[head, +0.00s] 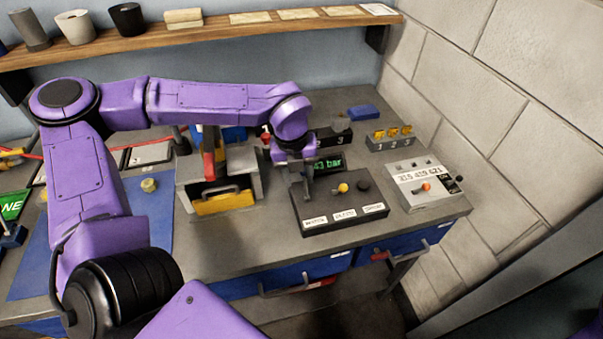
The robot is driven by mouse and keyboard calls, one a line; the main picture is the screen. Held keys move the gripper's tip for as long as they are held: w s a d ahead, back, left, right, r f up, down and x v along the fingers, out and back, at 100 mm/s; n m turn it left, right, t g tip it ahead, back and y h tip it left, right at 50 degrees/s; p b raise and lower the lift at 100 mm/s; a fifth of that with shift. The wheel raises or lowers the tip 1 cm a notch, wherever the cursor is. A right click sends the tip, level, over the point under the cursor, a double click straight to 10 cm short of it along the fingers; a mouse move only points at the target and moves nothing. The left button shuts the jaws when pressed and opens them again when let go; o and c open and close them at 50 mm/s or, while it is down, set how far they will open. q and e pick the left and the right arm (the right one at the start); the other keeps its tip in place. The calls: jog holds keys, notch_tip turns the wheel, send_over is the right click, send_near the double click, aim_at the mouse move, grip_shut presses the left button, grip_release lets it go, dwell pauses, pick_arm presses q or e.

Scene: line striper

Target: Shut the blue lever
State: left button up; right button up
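My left gripper (307,187) points down at the left part of a black control box (345,220). Its fingers are small and seen from behind, so I cannot tell whether they are open or shut, or whether they touch anything. The box has a yellow knob (343,188), a dark knob (363,185) and several white labels along its front. The spot above the left label is partly hidden by my gripper. I cannot clearly make out a blue lever; it may be hidden there. My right gripper is not in view.
A green display (328,164) stands behind the box. A grey unit with a red lever (209,160) and yellow front is to the left. A light grey counter box (424,184) with an orange knob is to the right, near the block wall (480,110). A shelf (200,38) runs above.

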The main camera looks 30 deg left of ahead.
aim_at(304, 176)
pick_arm(q)
jog(key=w+f, duration=0.3)
jog(key=shift+w+d+f, duration=0.1)
jog(key=shift+w+f, duration=0.05)
jog(key=shift+f, duration=0.05)
jog(key=shift+s+r, duration=0.15)
jog(key=shift+s, duration=0.1)
jog(key=shift+c, duration=0.3)
jog(key=shift+s+r, duration=0.15)
jog(key=shift+s, duration=0.15)
jog(key=c, duration=0.6)
jog(key=shift+d, duration=0.1)
grip_shut()
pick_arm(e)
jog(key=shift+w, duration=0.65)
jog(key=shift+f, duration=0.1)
